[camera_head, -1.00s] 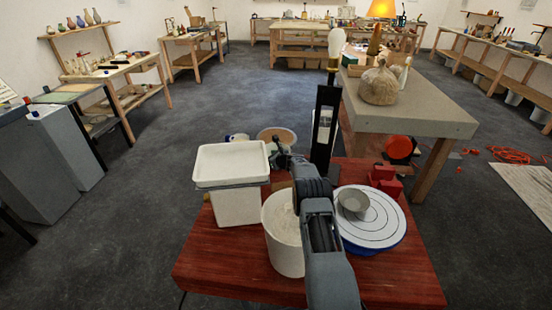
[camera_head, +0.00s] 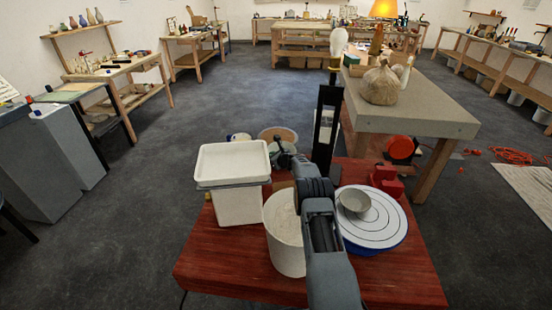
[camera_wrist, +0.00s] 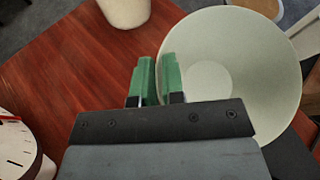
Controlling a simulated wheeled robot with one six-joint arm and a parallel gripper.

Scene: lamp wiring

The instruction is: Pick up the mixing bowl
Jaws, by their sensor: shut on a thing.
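The mixing bowl (camera_wrist: 245,55) is a wide, pale grey-green bowl, seen from above at the right of the wrist view. My gripper (camera_wrist: 158,68) has green fingers shut on its left rim, one finger on the inner side and one outside.
The red table (camera_head: 225,265) holds a white square bin (camera_head: 235,205), a white round bucket (camera_head: 284,245), and a white wheel (camera_head: 378,225) with a small grey bowl (camera_head: 354,201). A round-faced dial (camera_wrist: 15,150) is at lower left in the wrist view.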

